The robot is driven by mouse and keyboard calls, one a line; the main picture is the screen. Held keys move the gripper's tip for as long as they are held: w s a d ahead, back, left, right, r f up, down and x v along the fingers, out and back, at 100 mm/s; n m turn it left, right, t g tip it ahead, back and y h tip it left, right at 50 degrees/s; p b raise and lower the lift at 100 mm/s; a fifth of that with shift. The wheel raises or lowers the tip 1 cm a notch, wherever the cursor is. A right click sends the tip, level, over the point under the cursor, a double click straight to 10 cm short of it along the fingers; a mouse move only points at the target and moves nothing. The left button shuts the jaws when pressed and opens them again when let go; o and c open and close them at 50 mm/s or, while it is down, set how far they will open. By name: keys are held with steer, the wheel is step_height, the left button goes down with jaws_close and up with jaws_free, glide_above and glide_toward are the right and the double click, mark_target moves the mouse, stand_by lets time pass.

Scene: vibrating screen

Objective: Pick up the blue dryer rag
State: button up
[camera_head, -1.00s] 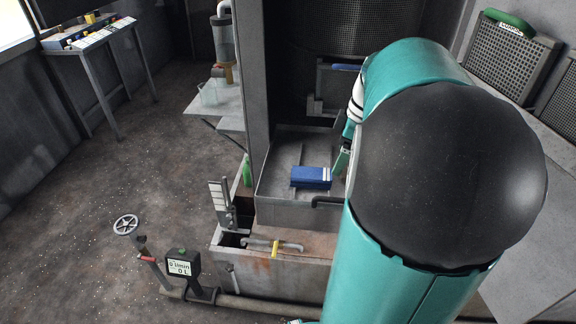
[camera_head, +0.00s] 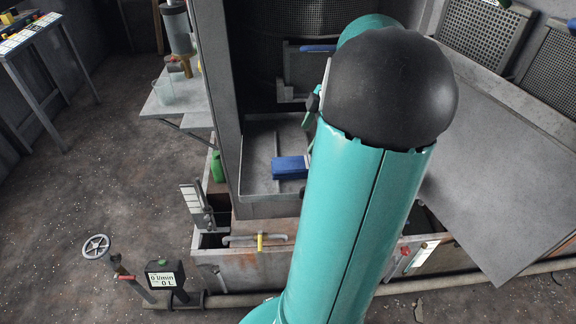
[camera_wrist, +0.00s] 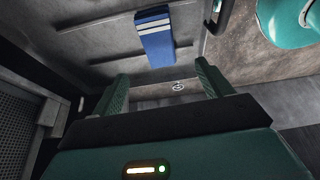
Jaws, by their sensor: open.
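The blue dryer rag (camera_head: 289,168) lies folded in a grey metal tray (camera_head: 262,141), to the left of my arm in the head view. In the wrist view the rag (camera_wrist: 156,38) shows white stripes near its end and lies beyond the fingertips, near the top of the picture. My gripper (camera_wrist: 160,78) is open, with its two green fingers apart and nothing between them. The fingers do not touch the rag. In the head view my arm hides most of the gripper and the tray's right side.
A grey post (camera_head: 211,75) stands along the tray's left side. A green bottle (camera_head: 217,166) stands left of the tray. A flow meter (camera_head: 166,279) and a handwheel (camera_head: 96,246) are at the front left. A slanted grey panel (camera_head: 500,170) lies right of my arm.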

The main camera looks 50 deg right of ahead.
glide_above(294, 163)
steer(key=s+d, duration=0.1)
steer(key=s, duration=0.1)
steer(key=f, duration=0.5)
steer(key=shift+d+f, duration=0.2)
steer(key=shift+f, duration=0.2)
steer(key=x, duration=0.5)
steer(key=shift+w, duration=0.15)
steer(key=c, duration=1.1)
